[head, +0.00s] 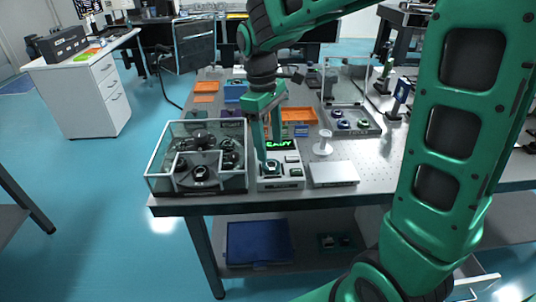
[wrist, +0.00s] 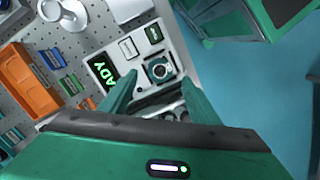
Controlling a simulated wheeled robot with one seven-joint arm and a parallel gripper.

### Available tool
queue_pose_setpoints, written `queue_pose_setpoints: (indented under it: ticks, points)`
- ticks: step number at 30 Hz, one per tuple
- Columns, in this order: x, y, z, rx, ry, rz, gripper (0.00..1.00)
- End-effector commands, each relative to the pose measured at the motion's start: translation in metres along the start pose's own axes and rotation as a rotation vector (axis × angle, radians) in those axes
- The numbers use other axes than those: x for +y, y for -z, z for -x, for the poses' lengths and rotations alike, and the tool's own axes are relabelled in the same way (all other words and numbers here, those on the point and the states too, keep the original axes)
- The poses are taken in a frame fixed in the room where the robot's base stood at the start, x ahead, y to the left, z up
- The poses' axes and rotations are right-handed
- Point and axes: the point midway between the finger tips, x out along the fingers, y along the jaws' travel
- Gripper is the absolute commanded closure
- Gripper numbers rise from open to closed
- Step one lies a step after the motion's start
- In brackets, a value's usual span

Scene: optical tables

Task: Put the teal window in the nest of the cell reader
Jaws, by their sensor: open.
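The cell reader (head: 282,184) is a pale box at the front edge of the table, with a lit green display. In the wrist view the reader (wrist: 137,48) shows its display, partly hidden by a finger, and a dark square nest. A small round piece with a pale teal ring, seemingly the teal window (wrist: 160,71), lies in or on this nest; whether it is fully seated I cannot tell. It also shows small in the head view (head: 272,167). My gripper (head: 270,153) is open above the reader, its fingers (wrist: 160,84) apart near the round piece.
A glass-walled case (head: 158,172) with dark round parts stands just left of the reader. A pale flat box (head: 334,174) lies to the right, with a white spool-shaped stand (head: 323,144) behind it. An orange bin (head: 299,115) is farther back.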

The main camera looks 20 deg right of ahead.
Motion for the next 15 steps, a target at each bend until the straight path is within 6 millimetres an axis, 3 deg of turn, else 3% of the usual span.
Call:
queue_pose_setpoints:
  ticks: [6,15]
  points:
    - [0.0,0.001,0.044,0.003,-0.001,0.0,0.44]
    - [0.0,0.0,0.073,0.0,0.0,0.001,0.44]
